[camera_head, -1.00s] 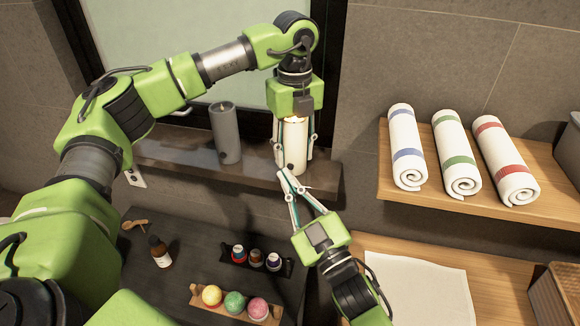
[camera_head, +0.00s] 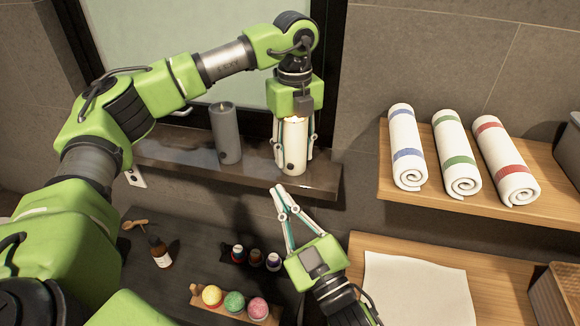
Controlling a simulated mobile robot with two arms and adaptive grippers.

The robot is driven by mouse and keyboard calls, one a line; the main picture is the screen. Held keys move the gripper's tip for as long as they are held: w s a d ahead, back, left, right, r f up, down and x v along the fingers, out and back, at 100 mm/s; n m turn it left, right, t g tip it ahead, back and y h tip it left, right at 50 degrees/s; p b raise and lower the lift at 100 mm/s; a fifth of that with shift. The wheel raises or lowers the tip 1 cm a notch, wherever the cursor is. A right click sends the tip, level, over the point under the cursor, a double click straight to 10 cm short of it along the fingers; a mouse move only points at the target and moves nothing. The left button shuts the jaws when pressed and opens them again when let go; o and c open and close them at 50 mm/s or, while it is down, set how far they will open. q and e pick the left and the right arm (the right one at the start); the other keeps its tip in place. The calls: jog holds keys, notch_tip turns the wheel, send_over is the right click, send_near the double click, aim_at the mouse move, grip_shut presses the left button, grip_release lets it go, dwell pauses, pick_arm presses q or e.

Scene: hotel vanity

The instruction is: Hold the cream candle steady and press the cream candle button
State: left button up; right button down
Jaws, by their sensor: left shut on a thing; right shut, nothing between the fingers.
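The cream candle (camera_head: 293,148) stands upright on the dark window ledge, with a warm glow at its top. Its dark round button (camera_head: 290,167) shows low on its front. My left gripper (camera_head: 293,150) comes down from above and is shut around the candle's sides. My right gripper (camera_head: 278,190) is shut and empty. Its fingertips point up toward the ledge, below the candle and apart from it.
A grey candle (camera_head: 226,134) stands on the ledge (camera_head: 180,150) to the left. Rolled towels (camera_head: 455,155) lie on a wooden shelf at right. Below are a brown bottle (camera_head: 159,252), small jars (camera_head: 255,257), coloured balls (camera_head: 234,302) and a white cloth (camera_head: 420,288).

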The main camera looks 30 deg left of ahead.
pick_arm(q)
jog(key=o, duration=1.3)
jog(key=shift+o, duration=0.2)
jog(key=shift+r, duration=0.1)
